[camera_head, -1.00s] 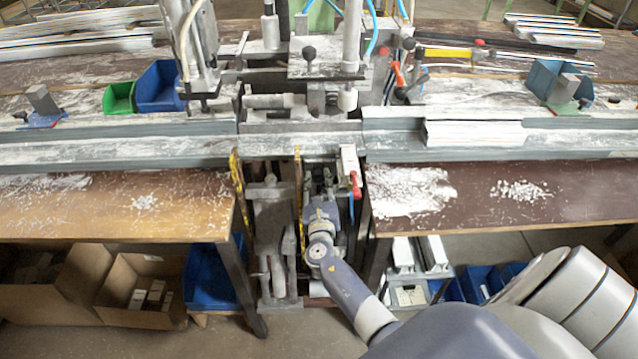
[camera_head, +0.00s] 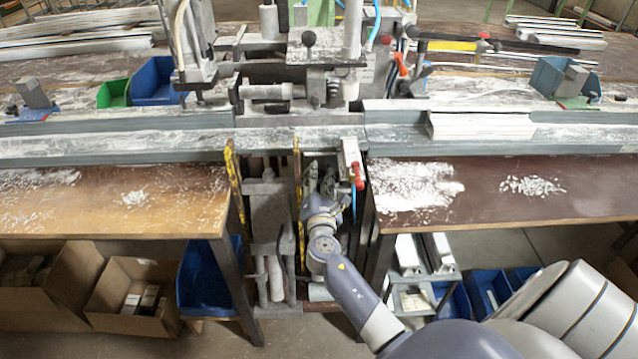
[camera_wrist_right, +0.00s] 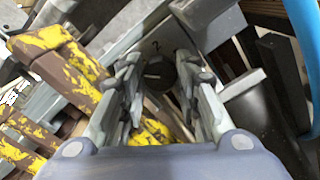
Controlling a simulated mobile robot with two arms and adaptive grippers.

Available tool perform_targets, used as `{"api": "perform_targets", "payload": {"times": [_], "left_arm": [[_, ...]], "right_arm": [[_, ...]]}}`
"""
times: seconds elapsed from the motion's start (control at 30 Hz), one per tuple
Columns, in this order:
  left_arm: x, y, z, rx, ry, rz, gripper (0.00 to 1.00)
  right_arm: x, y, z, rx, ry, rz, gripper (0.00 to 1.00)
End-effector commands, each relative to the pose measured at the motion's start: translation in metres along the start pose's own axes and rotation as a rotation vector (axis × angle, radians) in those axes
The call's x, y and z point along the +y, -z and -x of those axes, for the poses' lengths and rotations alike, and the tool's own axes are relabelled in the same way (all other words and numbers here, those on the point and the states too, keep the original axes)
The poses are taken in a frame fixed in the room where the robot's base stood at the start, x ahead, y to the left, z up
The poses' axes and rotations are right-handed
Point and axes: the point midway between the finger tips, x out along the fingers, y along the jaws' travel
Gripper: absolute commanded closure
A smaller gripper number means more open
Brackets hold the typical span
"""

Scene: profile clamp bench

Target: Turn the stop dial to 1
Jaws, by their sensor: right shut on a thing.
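The stop dial (camera_wrist_right: 160,74) is a round dark knob on a grey plate in the right wrist view. A figure 2 is marked on the plate just above it; no other figure is readable. My right gripper (camera_wrist_right: 161,85) has one finger on each side of the dial and is shut on it. In the head view my right gripper (camera_head: 319,176) reaches into the gap between the two bench tops, below the grey rail. The dial is hidden there. My left gripper is not in view.
Yellow-and-black striped bars (camera_head: 231,180) stand left of my right gripper. A red-handled clamp (camera_head: 357,176) is close on its right. The grey rail (camera_head: 190,147) runs across above. Brown bench tops (camera_head: 560,195) flank the gap, and blue bins (camera_head: 205,280) stand below.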

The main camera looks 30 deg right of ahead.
Motion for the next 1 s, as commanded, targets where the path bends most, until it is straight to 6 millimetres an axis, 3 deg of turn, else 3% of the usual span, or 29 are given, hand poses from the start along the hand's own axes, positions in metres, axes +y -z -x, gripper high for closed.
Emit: {"api": "perform_targets", "payload": {"times": [0.4,1.0], "left_arm": [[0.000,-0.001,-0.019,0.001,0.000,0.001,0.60],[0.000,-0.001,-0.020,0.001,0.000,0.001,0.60]], "right_arm": [[-0.002,0.003,0.001,0.003,0.002,-0.212,0.94],[-0.001,0.002,0.001,0.003,0.003,-0.248,0.94]]}}
